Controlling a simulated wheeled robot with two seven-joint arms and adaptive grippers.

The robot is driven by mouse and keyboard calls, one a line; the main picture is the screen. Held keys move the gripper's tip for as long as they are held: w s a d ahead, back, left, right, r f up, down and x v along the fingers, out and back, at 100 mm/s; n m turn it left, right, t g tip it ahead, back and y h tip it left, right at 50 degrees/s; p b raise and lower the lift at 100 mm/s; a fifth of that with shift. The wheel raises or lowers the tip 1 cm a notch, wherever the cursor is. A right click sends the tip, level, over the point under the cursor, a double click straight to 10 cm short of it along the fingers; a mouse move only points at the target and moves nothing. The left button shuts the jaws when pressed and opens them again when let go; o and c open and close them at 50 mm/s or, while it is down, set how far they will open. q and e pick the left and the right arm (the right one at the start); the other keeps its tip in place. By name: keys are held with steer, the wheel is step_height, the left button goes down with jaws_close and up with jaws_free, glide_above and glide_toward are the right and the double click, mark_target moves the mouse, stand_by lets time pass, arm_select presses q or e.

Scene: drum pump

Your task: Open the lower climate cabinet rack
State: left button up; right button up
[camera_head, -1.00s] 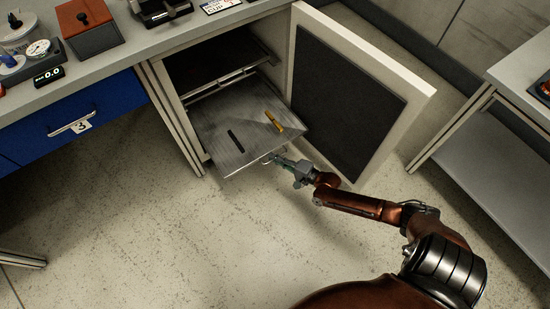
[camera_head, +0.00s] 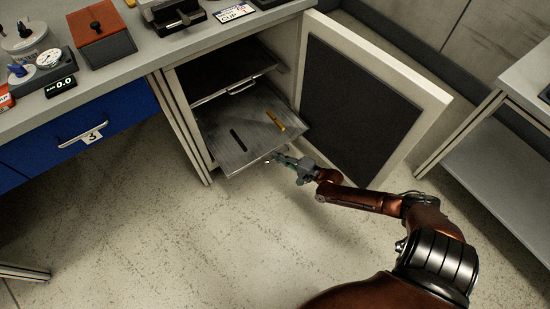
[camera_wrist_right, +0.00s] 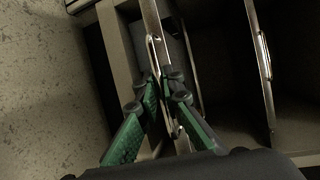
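The lower rack (camera_head: 262,148) is a grey metal shelf pulled out of the climate cabinet (camera_head: 186,132), with a dark bar and a yellow piece (camera_head: 275,121) on it. My right gripper (camera_head: 278,159) is at its front edge. In the right wrist view, its green fingers (camera_wrist_right: 161,83) come close together on both sides of the rack's thin metal handle (camera_wrist_right: 153,52) and look shut on it; the contact is partly hidden. The left gripper is not in view.
The cabinet door (camera_head: 438,100) stands wide open to the right of the rack. The upper rack (camera_head: 215,86) is inside above it. A blue drawer (camera_head: 110,110) is at the left, a side table (camera_head: 505,165) at the right. The floor in front is clear.

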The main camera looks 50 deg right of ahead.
steer(key=o, duration=0.3)
steer(key=shift+o, duration=0.6)
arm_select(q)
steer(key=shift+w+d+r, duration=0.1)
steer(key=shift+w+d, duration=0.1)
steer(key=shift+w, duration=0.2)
arm_select(e)
steer(key=s+r, duration=0.2)
steer(key=s, duration=0.9)
steer(key=shift+s+d, duration=0.35)
steer(key=shift+d, duration=0.1)
steer(key=shift+r, duration=0.1)
